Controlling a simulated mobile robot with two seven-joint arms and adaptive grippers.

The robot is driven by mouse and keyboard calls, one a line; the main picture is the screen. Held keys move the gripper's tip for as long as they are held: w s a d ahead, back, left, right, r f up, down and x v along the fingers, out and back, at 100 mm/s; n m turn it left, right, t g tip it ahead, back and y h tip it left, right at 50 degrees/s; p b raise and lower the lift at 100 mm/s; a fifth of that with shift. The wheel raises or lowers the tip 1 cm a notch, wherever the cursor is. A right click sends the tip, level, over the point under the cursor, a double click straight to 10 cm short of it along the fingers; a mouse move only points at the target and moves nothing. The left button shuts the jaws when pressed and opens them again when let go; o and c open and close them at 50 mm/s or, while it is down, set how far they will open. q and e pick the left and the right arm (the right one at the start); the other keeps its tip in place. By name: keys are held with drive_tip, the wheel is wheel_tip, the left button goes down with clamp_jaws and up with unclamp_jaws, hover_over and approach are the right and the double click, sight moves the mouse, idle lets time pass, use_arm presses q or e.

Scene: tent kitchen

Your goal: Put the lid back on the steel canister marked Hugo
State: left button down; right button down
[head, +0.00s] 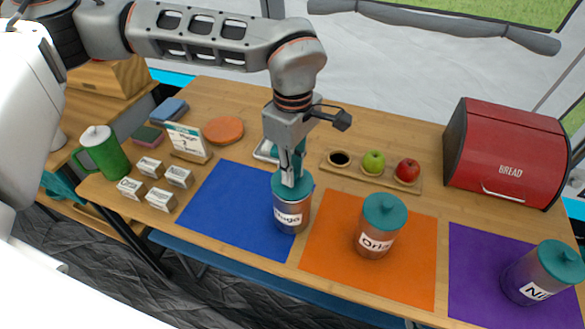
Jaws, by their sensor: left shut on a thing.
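The steel canister marked Hugo (291,217) stands upright where the blue mat (232,210) meets the orange mat. A teal lid (292,187) is at the canister's top; whether it is fully seated cannot be told. My left gripper (291,178) comes down from above and is shut on the lid, its fingers hiding the middle of it. A canister marked Oria (376,238) with a teal lid stands on the orange mat (330,260). Another lidded canister (535,281), its label partly legible as "Ni", stands on the purple mat (475,280). My right gripper is not in view.
A red bread box (508,150) stands back right. Several small labelled blocks, a card stand and a green mug (103,153) are on the left.

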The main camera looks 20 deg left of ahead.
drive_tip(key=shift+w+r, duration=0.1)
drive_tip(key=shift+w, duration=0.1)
use_arm(q)
drive_tip(key=c, duration=2.2)
unclamp_jaws()
drive_tip(key=o, duration=0.3)
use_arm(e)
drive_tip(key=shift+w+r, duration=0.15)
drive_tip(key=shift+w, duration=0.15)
